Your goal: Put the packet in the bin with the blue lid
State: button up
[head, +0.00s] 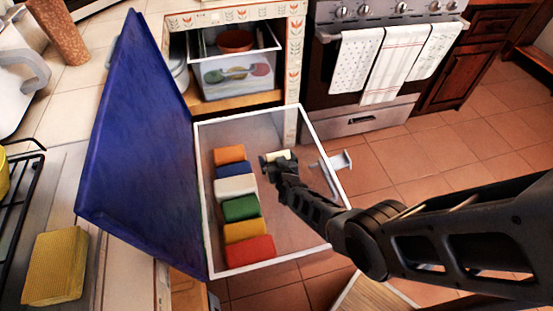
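A white-rimmed bin (322,135) stands open in the middle of the head view. Its large blue lid (135,150) is raised along the left side. Several coloured blocks lie in a row inside: orange, blue, white, green, yellow and red. My gripper (276,158) is over the bin's interior, right of the row. A small cream packet (278,156) shows between its fingers, which appear closed on it. The fingers and arm partly hide the packet. I cannot tell how far it is above the bin floor.
An oven with hanging towels (355,62) stands behind at the right. A yellow block (55,268) lies on the left counter near a hob. A handle (340,162) sticks out right of the bin.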

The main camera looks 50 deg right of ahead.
jog(key=shift+r, duration=0.15)
jog(key=shift+s+a+r+p, duration=0.1)
jog(key=shift+s+r+p, duration=0.1)
jog(key=shift+p, duration=0.25)
jog(key=p+v, duration=0.5)
jog(key=v, duration=0.2)
jog(key=shift+f, duration=0.15)
